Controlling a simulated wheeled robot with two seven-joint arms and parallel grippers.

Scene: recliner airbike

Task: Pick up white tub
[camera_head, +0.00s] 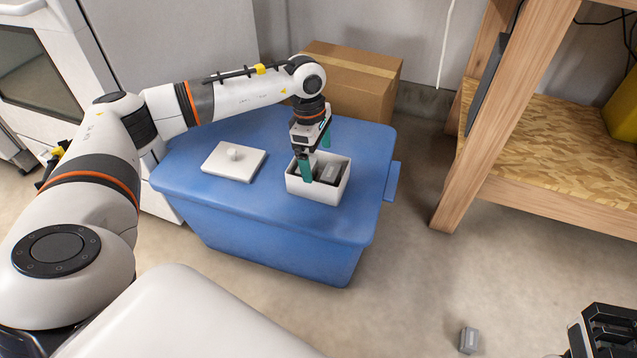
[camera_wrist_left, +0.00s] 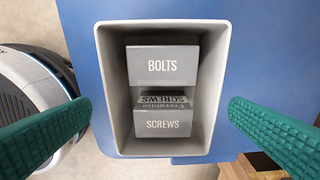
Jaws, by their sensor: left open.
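The white tub (camera_head: 316,191) is an open rectangular box on the lid of a blue storage bin. In the left wrist view the tub (camera_wrist_left: 112,95) holds grey boxes marked BOLTS (camera_wrist_left: 162,66) and SCREWS (camera_wrist_left: 165,122). My left gripper (camera_head: 316,156) points down over the tub, open, with teal fingers. In the left wrist view its fingers show on the left and right, either side of the tub, with gaps between; their exact height against the rim is unclear. My right gripper (camera_head: 608,335) shows only partly at the lower right corner; its jaws cannot be read.
A cardboard box (camera_head: 352,85) stands behind. A wooden shelf (camera_head: 540,150) is at right. A small grey box (camera_head: 468,340) lies on the floor.

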